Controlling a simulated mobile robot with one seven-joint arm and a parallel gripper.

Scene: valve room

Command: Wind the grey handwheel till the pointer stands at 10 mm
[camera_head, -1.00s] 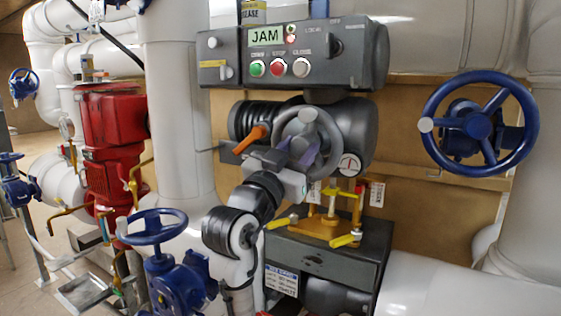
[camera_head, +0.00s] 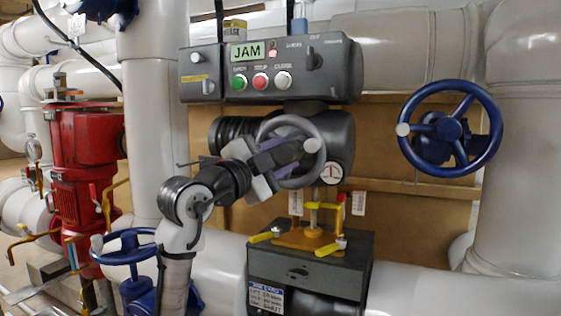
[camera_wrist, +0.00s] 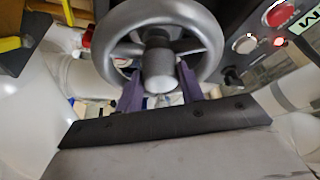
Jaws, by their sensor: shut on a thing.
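The grey handwheel (camera_head: 270,124) is on the front of the dark actuator body (camera_head: 340,133).
Above is a control box (camera_head: 218,72) with a lit JAM display (camera_head: 247,51) and buttons. A blue handwheel (camera_head: 493,105) is at right, another blue wheel (camera_head: 128,240) at lower left. Yellow-handled clamp fittings (camera_head: 310,238) stand on the grey box below.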

